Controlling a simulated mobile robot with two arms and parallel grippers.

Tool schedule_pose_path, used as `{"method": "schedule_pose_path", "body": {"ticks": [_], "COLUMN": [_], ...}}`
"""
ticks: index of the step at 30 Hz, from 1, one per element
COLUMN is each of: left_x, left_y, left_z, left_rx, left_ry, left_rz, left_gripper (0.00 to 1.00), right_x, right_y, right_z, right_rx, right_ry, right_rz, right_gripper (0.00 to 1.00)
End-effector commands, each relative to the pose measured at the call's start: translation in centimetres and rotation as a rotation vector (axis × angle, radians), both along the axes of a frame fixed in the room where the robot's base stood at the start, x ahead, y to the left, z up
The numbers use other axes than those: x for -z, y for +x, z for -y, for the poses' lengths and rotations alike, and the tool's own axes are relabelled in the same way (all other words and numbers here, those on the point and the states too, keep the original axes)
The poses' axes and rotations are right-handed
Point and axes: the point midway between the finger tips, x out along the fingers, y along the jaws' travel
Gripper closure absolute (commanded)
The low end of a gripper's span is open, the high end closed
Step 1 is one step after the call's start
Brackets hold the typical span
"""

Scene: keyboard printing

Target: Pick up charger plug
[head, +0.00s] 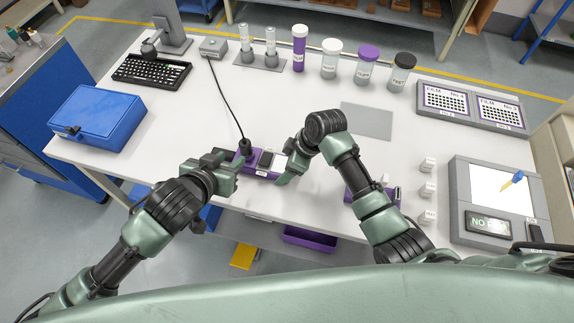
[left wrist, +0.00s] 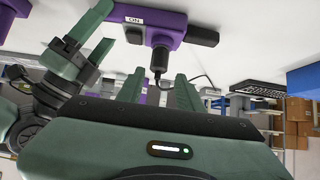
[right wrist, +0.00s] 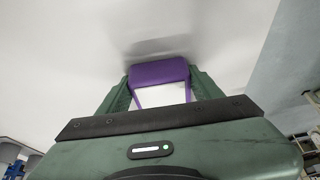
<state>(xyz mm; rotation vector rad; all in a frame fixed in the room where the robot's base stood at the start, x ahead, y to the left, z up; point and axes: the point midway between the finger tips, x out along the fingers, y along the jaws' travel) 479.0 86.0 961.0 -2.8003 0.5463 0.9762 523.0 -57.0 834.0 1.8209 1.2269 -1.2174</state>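A purple device (head: 262,160) with dark and white parts on top lies near the table's front edge. A black plug (head: 245,146) with a black cable sits at its left end; it also shows in the left wrist view (left wrist: 159,60), against the device's side. My left gripper (head: 233,165) is open and empty, beside the device's left end; its fingers are apart with the plug beyond them. My right gripper (head: 288,168) is at the device's right end. In the right wrist view its fingers press both sides of the purple body (right wrist: 158,72).
The cable runs back to a grey box (head: 213,46). A blue case (head: 98,116) and a keyboard (head: 152,73) are on the left. Lidded containers (head: 331,60) stand at the back. Small white blocks (head: 427,190) and a grey display unit (head: 459,205) are on the right.

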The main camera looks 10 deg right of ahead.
Motion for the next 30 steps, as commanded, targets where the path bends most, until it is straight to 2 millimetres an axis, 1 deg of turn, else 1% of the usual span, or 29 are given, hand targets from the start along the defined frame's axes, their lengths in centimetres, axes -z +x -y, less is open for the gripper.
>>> {"method": "schedule_pose_path", "body": {"ticks": [1, 2, 3, 5, 8, 11, 14, 17, 24, 30], "left_x": [0.0, 0.0, 0.0, 0.0, 0.2, 0.7, 1.3, 1.9, 3.0, 3.3], "left_y": [0.0, 0.0, 0.0, 0.0, 0.1, 0.3, 0.6, 0.8, 1.2, 1.2], "left_z": [0.0, 0.0, 0.0, 0.0, 0.0, 0.1, 0.2, 0.4, 1.1, 2.0], "left_rx": [0.0, 0.0, 0.0, 0.002, 0.025, 0.088, 0.19, 0.317, 0.639, 0.921], "left_ry": [0.0, 0.0, 0.0, 0.003, 0.043, 0.152, 0.336, 0.568, 1.153, 1.652], "left_rz": [0.0, 0.0, 0.0, 0.001, 0.018, 0.065, 0.136, 0.214, 0.356, 0.413], "left_gripper": [0.64, 0.64, 0.61, 0.44, 0.44, 0.44, 0.44, 0.44, 0.44, 0.44], "right_x": [0.0, 0.0, 0.0, 0.0, 0.0, 0.0, 0.0, 0.0, 0.0, 0.0], "right_y": [0.0, 0.0, 0.0, 0.0, 0.0, 0.0, 0.0, 0.0, 0.0, 0.0], "right_z": [0.0, 0.0, 0.0, 0.0, 0.0, 0.0, 0.0, 0.0, 0.0, 0.0], "right_rx": [0.0, 0.0, 0.0, 0.0, 0.0, 0.0, 0.0, 0.0, 0.0, 0.0], "right_ry": [0.0, 0.0, 0.0, 0.0, 0.0, 0.0, 0.0, 0.0, 0.0, 0.0], "right_rz": [0.0, 0.0, 0.0, 0.0, 0.0, 0.0, 0.0, 0.0, 0.0, 0.0], "right_gripper": [0.73, 0.81, 0.88, 0.88, 0.88, 0.88, 0.88, 0.88, 0.88, 0.88]}}
